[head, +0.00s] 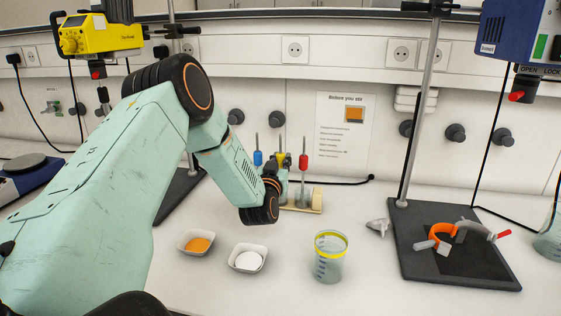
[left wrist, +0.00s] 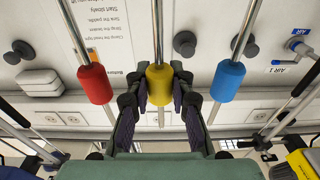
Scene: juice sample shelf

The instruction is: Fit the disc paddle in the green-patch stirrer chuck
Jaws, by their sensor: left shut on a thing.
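Three stirring paddles stand in a wooden rack (head: 303,208) at the back centre, with a blue collar (head: 257,158), a yellow collar (head: 282,158) and a red collar (head: 303,161). My left gripper (left wrist: 160,97) is shut on the yellow-collared paddle (left wrist: 159,80), its fingers either side of the collar; the red (left wrist: 95,84) and blue (left wrist: 228,81) collars flank it. The paddle heads are mostly hidden, so I cannot tell which is the disc. A blue stirrer (head: 513,38) with a green patch (head: 540,47) hangs upper right, its chuck below by OPEN and LOCK labels. My right gripper is not in view.
A yellow stirrer (head: 100,36) hangs upper left. Two white dishes (head: 248,269) and a yellow-rimmed beaker (head: 328,268) stand in front. A dark stand base (head: 470,272) with an orange clamp (head: 441,232) lies right, with a grey cone (head: 378,227) beside it.

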